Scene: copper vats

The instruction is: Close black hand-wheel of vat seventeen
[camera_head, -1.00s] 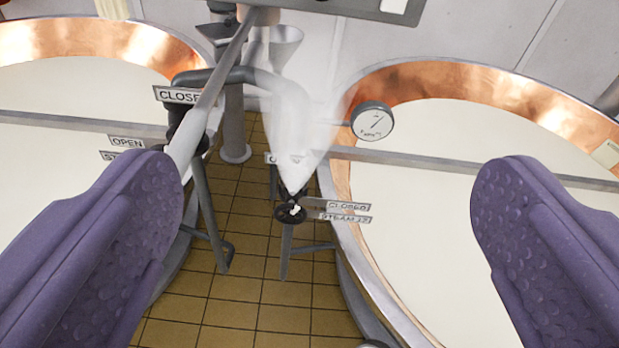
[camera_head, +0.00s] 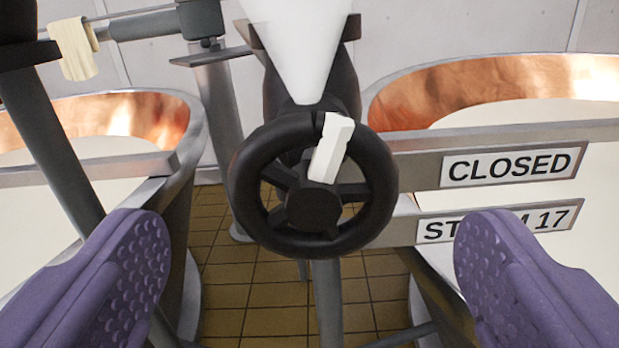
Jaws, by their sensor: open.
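The black hand-wheel (camera_head: 312,237) faces me in the middle of the view, upright on its stand. A white marker (camera_head: 331,148) lies across its rim and hub, tilted slightly right of straight up. A "CLOSED" plate (camera_head: 509,167) is right of the wheel, and below it a plate (camera_head: 497,223) reads "ST... M 17", partly hidden by my right finger. My gripper (camera_head: 310,270) is open and empty. Its purple fingers stand wide to the left and right of the wheel, apart from it.
Copper-rimmed vats stand at the left (camera_head: 140,115) and right (camera_head: 480,90). A white cone-shaped plume (camera_head: 298,45) is above the wheel. A dark post (camera_head: 45,130) and a pale cloth (camera_head: 74,48) are at upper left. Tiled floor (camera_head: 255,290) shows between the vats.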

